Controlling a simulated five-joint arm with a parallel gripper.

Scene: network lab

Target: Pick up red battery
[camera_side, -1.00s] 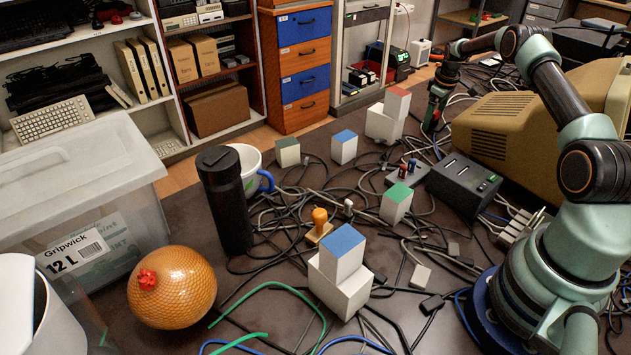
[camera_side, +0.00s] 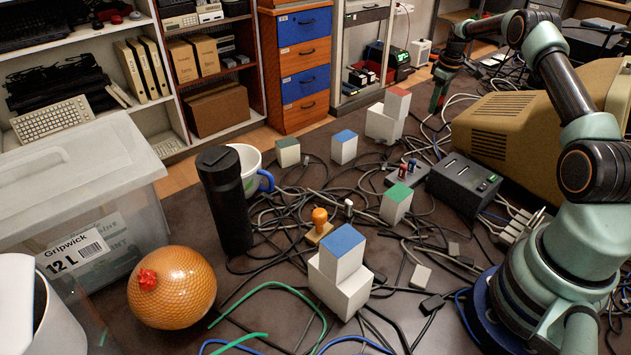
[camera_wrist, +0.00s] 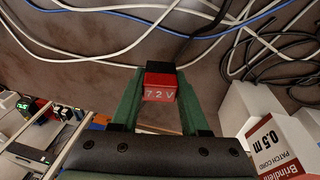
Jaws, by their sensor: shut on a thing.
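The red battery (camera_wrist: 160,88) has a black end and the marking "7.2 V". In the wrist view it sits between the two green fingers of my gripper (camera_wrist: 158,95), which are shut on it. In the side view my gripper (camera_side: 438,98) points down at the far end of the table, behind the white boxes and left of the beige monitor.
A white box stack with a red top (camera_side: 391,115) stands just left of my gripper. A beige monitor (camera_side: 530,125) stands to the right. Loose cables (camera_wrist: 110,50) run over the table below. A dark power box (camera_side: 464,183) stands nearer.

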